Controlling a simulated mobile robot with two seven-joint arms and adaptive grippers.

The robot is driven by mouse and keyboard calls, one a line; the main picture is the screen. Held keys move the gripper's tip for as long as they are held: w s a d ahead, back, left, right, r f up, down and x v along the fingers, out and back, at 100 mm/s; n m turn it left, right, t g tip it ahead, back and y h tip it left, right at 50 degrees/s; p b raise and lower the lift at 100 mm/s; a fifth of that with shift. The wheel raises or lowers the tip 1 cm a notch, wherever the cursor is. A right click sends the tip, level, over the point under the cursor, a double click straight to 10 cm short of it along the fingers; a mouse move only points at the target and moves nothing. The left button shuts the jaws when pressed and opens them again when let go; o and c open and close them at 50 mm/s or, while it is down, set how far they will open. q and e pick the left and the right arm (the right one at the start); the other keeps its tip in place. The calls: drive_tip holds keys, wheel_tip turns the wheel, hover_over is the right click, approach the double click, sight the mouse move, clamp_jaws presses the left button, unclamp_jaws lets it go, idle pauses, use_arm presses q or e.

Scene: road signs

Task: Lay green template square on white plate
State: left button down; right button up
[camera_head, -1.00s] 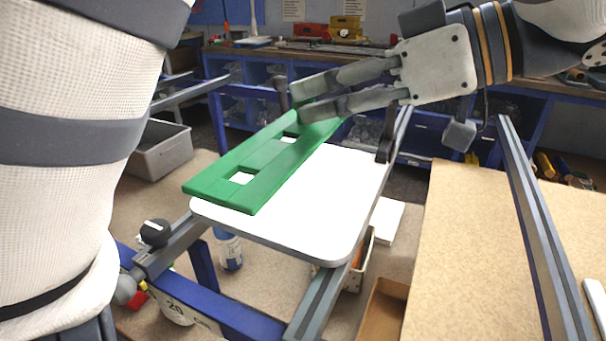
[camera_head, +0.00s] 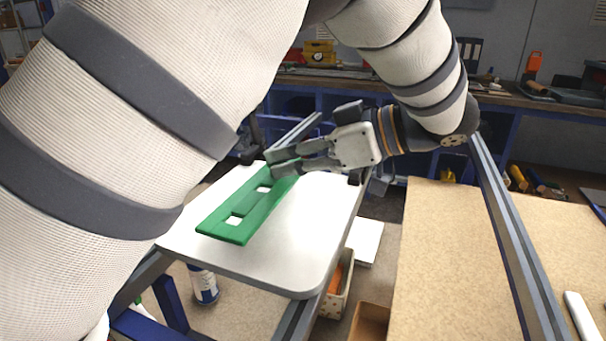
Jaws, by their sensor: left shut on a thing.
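The green template square (camera_head: 262,206) is a flat strip with cut-out windows. It appears within the outline of the white plate (camera_head: 300,250), toward the plate's left side. I cannot tell whether it touches the plate or is slightly above it. My left gripper (camera_head: 285,160) is shut on the template's far end, reaching in from the right side. The gripper fingers hide that far end. My left arm covers the plate's left part. My right gripper is not in view.
A grey-and-blue frame carries the plate, with a metal rail (camera_head: 515,240) at right. A tan board (camera_head: 445,260) lies right of the plate. A workbench runs along the back.

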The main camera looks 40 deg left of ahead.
sight(291, 178)
use_arm(q)
wheel_tip(291, 178, down, 3)
drive_tip(key=shift+f, duration=0.1)
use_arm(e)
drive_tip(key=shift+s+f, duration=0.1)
use_arm(q)
drive_tip(key=c, duration=1.5)
unclamp_jaws()
drive_tip(key=shift+f, duration=0.1)
drive_tip(key=shift+o, duration=0.2)
drive_tip(key=b+v, duration=0.2)
drive_tip(key=v, duration=1)
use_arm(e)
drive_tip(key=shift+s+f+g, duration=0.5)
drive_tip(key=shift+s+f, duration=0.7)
